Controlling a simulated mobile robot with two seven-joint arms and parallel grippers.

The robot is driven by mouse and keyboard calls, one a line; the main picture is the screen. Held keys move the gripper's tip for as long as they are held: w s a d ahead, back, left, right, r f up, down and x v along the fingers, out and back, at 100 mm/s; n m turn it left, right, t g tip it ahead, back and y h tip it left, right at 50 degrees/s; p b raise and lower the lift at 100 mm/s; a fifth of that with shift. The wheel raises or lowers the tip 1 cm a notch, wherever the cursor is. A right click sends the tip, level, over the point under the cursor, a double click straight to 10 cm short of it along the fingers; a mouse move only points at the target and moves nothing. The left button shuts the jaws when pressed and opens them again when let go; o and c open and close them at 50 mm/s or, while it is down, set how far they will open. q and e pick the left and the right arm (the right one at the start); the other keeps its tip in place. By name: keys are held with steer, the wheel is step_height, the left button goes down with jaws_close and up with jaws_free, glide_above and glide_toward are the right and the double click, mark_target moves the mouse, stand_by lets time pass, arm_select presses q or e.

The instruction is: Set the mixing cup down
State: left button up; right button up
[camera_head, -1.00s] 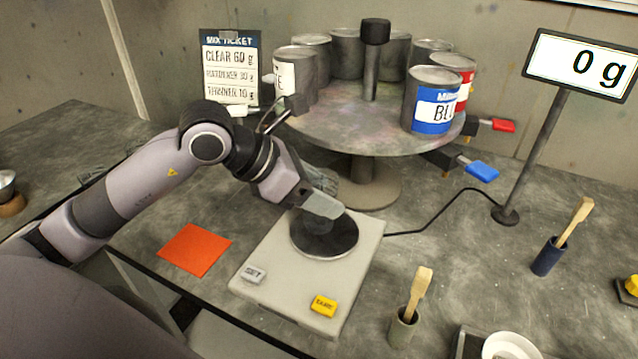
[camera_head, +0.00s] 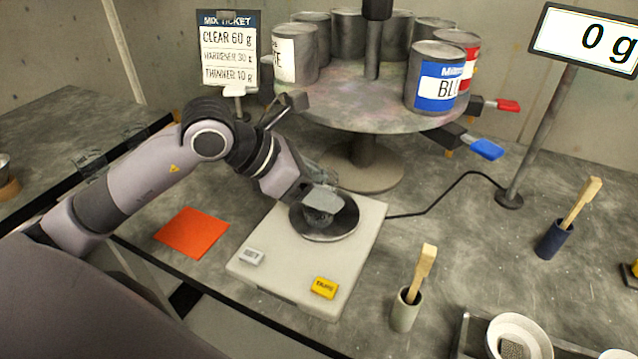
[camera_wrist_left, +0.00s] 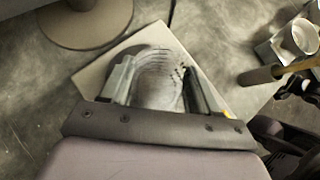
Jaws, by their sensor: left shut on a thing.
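The mixing cup (camera_wrist_left: 158,78) is a clear, ribbed cup between the two fingers of my left gripper (camera_wrist_left: 158,86) in the left wrist view. In the head view my left gripper (camera_head: 322,200) is over the round dark pan (camera_head: 343,229) of the scale (camera_head: 290,245), shut on the cup. The fingers and hand hide most of the cup there. I cannot tell whether its base touches the pan. The scale display (camera_head: 590,38) reads 0 g.
A turntable (camera_head: 345,105) with several paint cans stands behind the scale. An orange cloth (camera_head: 192,232) lies left of it. A holder with a wooden stick (camera_head: 405,308) stands at its right front, and another holder (camera_head: 553,240) farther right. A cable runs right from the scale.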

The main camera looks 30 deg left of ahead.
arm_select(q)
steer(key=shift+f+b, duration=0.35)
steer(key=shift+f, duration=0.05)
steer(key=o, duration=1.2)
steer(key=b+v, duration=0.1)
steer(key=v, duration=0.6)
steer(key=shift+r, duration=0.1)
